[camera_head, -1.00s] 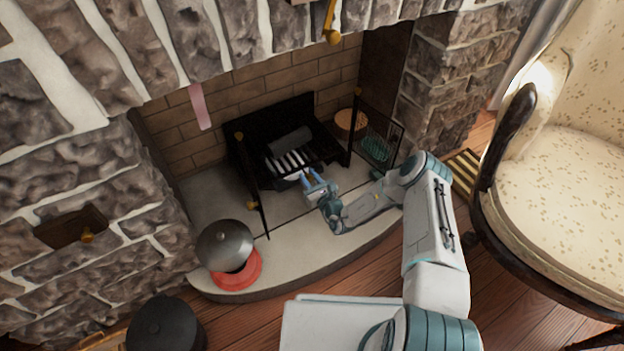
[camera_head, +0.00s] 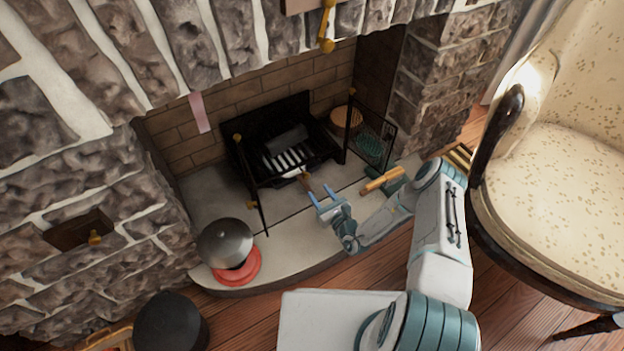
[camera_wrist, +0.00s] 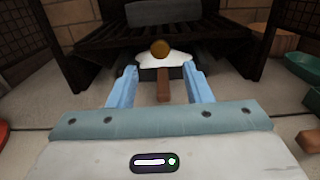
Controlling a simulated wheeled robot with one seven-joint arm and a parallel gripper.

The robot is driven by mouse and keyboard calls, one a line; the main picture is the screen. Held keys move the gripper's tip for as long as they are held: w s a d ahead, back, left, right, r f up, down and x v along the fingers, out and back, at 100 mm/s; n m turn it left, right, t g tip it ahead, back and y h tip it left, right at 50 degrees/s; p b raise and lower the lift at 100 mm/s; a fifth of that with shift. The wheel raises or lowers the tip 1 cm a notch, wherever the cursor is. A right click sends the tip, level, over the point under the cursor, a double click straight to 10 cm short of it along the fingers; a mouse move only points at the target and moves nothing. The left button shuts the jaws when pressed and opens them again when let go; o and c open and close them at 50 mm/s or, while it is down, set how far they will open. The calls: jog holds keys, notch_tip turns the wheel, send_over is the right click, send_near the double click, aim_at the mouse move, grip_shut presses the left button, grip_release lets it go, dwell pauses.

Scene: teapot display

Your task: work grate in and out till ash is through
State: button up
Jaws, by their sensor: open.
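The black grate (camera_head: 288,160) sits in the fireplace with pale bars showing and a dark grey log-like piece on it; its dark slats (camera_wrist: 110,38) also show in the wrist view. A white heap (camera_wrist: 178,60), apparently ash, lies below the slats behind a dark front edge. A brown round knob (camera_wrist: 159,48) shows in front of the slats. A brown handle (camera_wrist: 163,87) points from the dark front edge towards me; it also shows in the head view (camera_head: 306,181). My gripper (camera_head: 320,192) is open, its blue fingers on either side of the handle, with gaps.
Mesh screen panels (camera_head: 370,138) stand at the fireplace sides. An orange-handled green tool (camera_head: 383,180) lies beside my arm. A grey metal dome (camera_head: 226,243) and red ring (camera_head: 237,268) are on the left hearth. An armchair (camera_head: 560,190) stands right.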

jog(key=shift+p+v, duration=0.35)
jog(key=shift+v, duration=1.5)
